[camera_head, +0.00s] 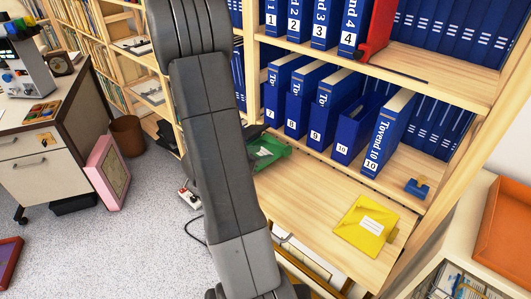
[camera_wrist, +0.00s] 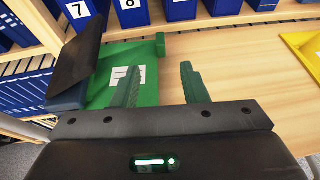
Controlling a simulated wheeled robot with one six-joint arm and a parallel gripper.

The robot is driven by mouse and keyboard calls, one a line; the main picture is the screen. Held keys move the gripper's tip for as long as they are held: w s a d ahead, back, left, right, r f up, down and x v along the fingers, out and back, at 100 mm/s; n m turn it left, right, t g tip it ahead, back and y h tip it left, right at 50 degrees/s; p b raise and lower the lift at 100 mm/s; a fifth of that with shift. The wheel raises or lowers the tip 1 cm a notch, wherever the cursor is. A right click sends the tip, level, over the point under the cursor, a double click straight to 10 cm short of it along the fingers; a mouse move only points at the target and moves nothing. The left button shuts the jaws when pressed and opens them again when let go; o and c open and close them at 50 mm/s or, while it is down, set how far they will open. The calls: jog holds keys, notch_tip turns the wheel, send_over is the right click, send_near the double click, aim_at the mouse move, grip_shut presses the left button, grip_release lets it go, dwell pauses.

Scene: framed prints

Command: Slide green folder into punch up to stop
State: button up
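The green folder (camera_head: 270,152) lies on the wooden shelf board, partly hidden behind my arm in the head view. In the wrist view the folder (camera_wrist: 104,92) shows a white label and a raised green block at its far right corner. The punch (camera_wrist: 76,62), with a dark lever and a bluish base, stands at the folder's left edge. Whether the folder's edge is inside its slot or against a stop is hidden. My gripper (camera_wrist: 160,70) is open, its green fingers apart, above the folder's right edge. Nothing is visibly clamped between them.
A yellow folder (camera_head: 366,226) lies farther right on the board. Numbered blue binders (camera_head: 388,133) stand on the shelf behind. A small blue object (camera_head: 417,188) sits at the right. The board between the green and yellow folders is clear.

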aim_at(285, 149)
jog(key=x, duration=1.3)
jog(key=shift+w+d+f, duration=0.15)
jog(key=shift+d+f, duration=0.1)
grip_shut()
